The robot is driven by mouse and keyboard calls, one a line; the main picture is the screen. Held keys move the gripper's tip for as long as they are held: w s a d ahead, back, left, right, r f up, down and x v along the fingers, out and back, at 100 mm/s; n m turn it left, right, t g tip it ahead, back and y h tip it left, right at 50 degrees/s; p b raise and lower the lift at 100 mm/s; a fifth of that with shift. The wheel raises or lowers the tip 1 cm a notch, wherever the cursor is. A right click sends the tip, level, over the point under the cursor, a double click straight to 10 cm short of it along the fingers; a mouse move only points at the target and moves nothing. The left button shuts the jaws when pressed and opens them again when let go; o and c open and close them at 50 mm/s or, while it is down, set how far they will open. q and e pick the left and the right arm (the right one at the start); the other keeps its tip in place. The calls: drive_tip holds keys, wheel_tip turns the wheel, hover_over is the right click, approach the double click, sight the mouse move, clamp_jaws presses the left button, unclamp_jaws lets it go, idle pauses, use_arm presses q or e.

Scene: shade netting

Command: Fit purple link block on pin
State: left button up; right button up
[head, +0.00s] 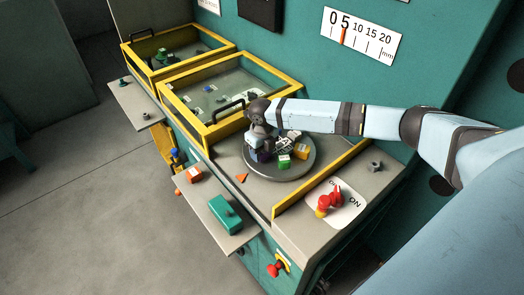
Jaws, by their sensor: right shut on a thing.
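A dark purple block (264,156) is at the left part of a round grey plate (292,173). My right gripper (260,143) reaches in from the right and points down over the plate, shut on the purple block. I cannot tell whether the block touches the plate. A green block (284,161) and an orange block (301,152) are on the plate, right of the gripper. No pin can be made out clearly; the gripper and blocks cover part of the plate. My left gripper is not in view.
Yellow-framed bins (221,115) stand behind and to the left. A red switch (329,200) stands at the right beyond a yellow rail (318,181).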

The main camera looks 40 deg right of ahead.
drive_tip(key=shift+p, duration=0.3)
drive_tip(key=shift+f, duration=0.1)
idle(0.3)
drive_tip(key=o, duration=1.3)
drive_tip(key=shift+r+b, duration=1.15)
drive_tip(key=shift+r, duration=5.85)
